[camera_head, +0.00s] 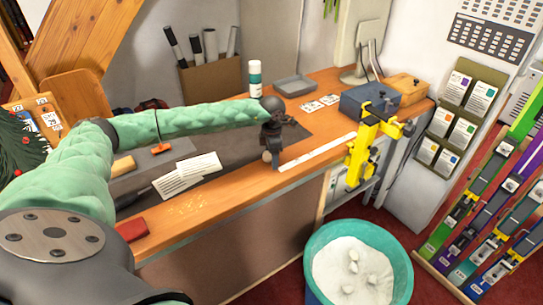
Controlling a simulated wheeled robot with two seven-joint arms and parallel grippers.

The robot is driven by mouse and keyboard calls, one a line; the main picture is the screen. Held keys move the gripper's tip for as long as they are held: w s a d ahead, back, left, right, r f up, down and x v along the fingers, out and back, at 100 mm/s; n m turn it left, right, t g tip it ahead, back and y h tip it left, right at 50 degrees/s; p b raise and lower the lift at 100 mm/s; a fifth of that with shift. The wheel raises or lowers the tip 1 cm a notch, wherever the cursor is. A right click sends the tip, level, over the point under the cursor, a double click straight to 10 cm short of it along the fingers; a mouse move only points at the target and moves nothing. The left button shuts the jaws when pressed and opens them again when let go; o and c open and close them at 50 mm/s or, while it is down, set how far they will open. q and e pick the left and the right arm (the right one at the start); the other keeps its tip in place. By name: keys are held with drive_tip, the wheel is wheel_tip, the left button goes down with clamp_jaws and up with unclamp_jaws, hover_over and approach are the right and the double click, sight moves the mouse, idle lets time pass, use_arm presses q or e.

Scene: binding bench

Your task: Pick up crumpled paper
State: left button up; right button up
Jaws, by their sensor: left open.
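A small pale beige ball (266,156), which looks like the crumpled paper, lies near the bench's front edge, on or beside the dark mat. My left gripper (272,160) reaches down right beside it from the end of the green-sleeved arm. Its jaws are open, and its dark body hides part of the ball's surroundings. I cannot tell whether a finger touches the ball. My right gripper is not in view.
A teal bin (318,250) with white contents and small pale lumps stands on the floor. A white strip (318,151) and a yellow clamp-like tool (362,150) are right of the gripper. White cards (185,175), a red block (132,229) and a bottle (255,78) are on the bench.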

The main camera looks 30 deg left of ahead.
use_arm(q)
drive_tip(key=shift+c, duration=0.2)
drive_tip(key=c, duration=0.9)
drive_tip(key=shift+c, duration=0.2)
drive_tip(key=shift+r, duration=0.1)
